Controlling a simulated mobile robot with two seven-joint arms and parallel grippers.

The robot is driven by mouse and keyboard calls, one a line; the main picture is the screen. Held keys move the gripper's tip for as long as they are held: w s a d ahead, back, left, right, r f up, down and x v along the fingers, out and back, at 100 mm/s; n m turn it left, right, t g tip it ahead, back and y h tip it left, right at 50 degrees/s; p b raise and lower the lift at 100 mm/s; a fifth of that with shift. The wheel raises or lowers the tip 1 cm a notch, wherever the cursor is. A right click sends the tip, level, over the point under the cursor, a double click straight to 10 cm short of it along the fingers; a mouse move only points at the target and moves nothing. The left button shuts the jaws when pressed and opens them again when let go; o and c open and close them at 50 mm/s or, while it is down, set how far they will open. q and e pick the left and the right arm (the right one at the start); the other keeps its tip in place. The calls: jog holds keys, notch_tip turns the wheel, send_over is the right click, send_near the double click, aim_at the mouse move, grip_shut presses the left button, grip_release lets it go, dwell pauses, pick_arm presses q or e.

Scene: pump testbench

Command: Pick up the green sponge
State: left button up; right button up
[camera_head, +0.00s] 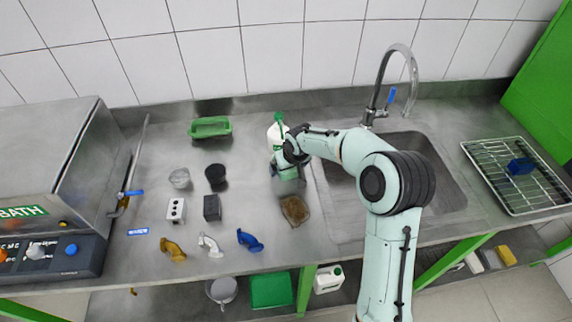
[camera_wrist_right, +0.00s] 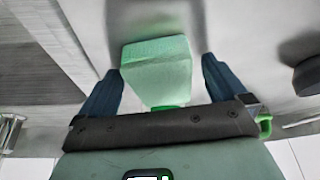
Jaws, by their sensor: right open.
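The green sponge (camera_wrist_right: 157,66) shows in the right wrist view as a pale green block between the two dark blue fingers. My right gripper (camera_wrist_right: 160,72) is open, with a visible gap between each finger and the sponge. In the head view my right gripper (camera_head: 287,176) is low over the counter, left of the sink, and largely covers the sponge's place, so I cannot make the sponge out clearly there. My left gripper is not in view.
A white bottle with a green cap (camera_head: 277,131) stands right behind the gripper. A brown item (camera_head: 295,209) lies in front. A green tray (camera_head: 210,127), cups and pump parts are to the left. The sink (camera_head: 345,207) and a wire rack (camera_head: 505,195) are to the right.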

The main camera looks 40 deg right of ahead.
jog(key=c, duration=1.1)
jog(key=shift+c, duration=0.2)
jog(key=shift+r, duration=0.1)
jog(key=shift+s+a+r, duration=0.15)
jog(key=shift+s+r, duration=0.3)
jog(key=shift+s, duration=0.05)
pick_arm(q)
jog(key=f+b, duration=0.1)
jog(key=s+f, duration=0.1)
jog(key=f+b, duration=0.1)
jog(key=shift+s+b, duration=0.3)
pick_arm(e)
jog(key=s+a+r, duration=0.3)
jog(key=s+r, duration=0.4)
jog(key=s, duration=0.5)
jog(key=shift+s+a, duration=0.15)
jog(key=shift+s, duration=0.15)
jog(key=shift+o, duration=0.8)
